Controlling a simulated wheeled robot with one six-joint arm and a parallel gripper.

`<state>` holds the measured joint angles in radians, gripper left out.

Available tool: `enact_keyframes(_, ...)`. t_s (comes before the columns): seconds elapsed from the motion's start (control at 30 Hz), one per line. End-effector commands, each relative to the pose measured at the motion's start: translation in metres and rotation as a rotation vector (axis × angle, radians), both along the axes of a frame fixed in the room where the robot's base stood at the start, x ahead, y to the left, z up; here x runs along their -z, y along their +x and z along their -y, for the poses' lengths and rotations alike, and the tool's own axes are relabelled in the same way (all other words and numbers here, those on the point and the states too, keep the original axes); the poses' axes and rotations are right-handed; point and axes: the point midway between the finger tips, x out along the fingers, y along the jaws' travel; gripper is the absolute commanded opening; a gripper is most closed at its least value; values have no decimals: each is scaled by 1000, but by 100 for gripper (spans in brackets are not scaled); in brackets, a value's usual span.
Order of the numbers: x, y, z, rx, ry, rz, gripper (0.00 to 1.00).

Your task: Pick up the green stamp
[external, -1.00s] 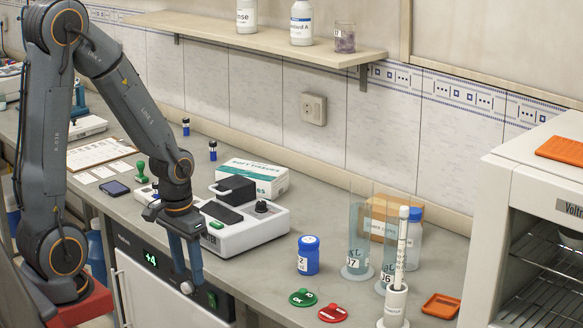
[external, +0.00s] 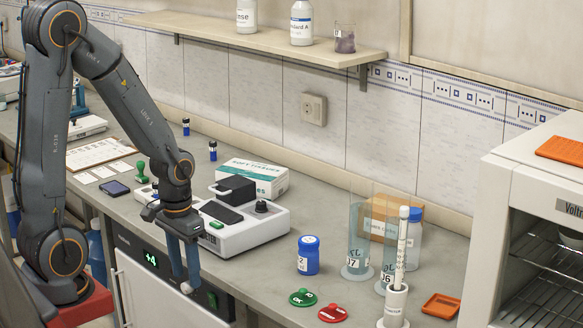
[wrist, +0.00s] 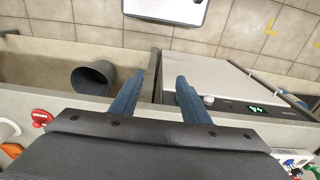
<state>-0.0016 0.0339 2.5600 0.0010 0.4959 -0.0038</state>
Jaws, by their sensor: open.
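The green stamp (external: 141,170) stands upright on the bench in the external view, beside a dark phone-like device and left of the white instrument. My gripper (external: 186,283) points down at the front edge of the bench, to the right of the stamp and nearer the camera, well apart from it. Its two blue fingers are spread with nothing between them. In the wrist view my gripper (wrist: 160,82) is open over the bench's front edge and the floor. I cannot make out the stamp in that view.
A white instrument (external: 270,232) stands close behind my gripper. The dark device (external: 113,188) and a clipboard (external: 100,152) lie near the stamp. A blue-capped jar (external: 308,257), green disc (external: 303,297) and red disc (external: 333,313) are to the right. A bin (wrist: 95,77) is below.

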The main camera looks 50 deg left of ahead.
Motion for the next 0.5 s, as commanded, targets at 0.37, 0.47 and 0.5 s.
enact_keyframes(0.37, 0, 0, 0, 0, 0, 0, 42)
enact_keyframes(0.47, -4, 1, 0, 0, 0, 2, 42)
enact_keyframes(0.5, -8, 1, 0, 0, 0, 3, 42)
